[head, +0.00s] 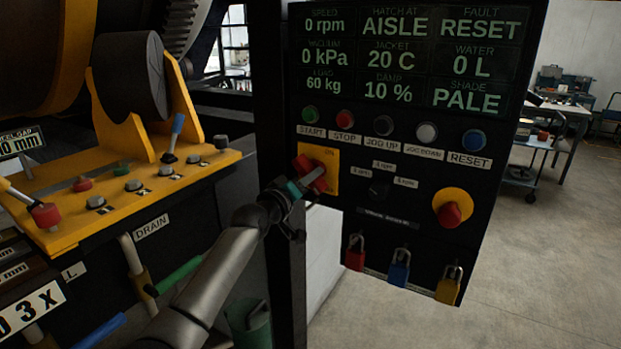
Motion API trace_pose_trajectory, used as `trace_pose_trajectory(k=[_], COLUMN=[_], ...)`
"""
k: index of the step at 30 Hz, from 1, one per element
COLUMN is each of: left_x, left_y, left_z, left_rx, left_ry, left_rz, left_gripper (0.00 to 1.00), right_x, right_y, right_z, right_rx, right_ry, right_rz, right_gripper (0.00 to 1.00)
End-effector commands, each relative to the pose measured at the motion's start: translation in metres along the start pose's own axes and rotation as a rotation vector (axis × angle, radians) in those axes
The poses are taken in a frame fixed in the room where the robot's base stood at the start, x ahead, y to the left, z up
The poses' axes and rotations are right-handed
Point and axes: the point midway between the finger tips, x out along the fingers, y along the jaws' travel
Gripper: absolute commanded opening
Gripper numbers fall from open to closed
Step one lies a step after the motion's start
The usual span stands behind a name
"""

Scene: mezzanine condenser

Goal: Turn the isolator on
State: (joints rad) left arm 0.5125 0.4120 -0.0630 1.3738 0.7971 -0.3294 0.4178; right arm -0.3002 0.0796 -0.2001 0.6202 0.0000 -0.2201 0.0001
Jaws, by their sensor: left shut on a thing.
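The isolator is a red rotary handle (311,173) on a yellow square plate (331,157) at the left of the black control panel (330,220). An "ON" mark shows faintly near the top of the plate. The handle looks tilted, running from upper left to lower right. My left gripper (303,187) comes in from the lower left and is shut on the handle. Its fingers and wrist hide part of the handle and the plate's lower left. My right gripper is not in view.
The panel has a row of buttons (427,133), a red emergency stop (450,213) and red, blue and yellow padlocks (400,268) below. A dark post (277,100) stands just left of it. A yellow lever console (120,190) is at left. Open floor (560,250) lies right.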

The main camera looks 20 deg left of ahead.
Motion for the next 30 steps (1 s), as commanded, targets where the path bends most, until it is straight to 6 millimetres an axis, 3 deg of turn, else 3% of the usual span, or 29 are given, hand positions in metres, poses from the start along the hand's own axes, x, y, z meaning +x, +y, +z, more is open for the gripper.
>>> trace_pose_trajectory(k=[11,30], left_x=[0.000,0.000], left_y=[0.002,0.006], left_z=[0.000,-0.002], left_rx=[-0.142,-0.731], left_ry=[-0.002,-0.002], left_rz=[-0.001,-0.002], left_gripper=[0.00,0.00], right_x=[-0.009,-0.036], right_y=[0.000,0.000], right_z=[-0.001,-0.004], right_rx=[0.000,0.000], right_ry=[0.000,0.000], right_rz=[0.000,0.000], right_gripper=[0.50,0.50])
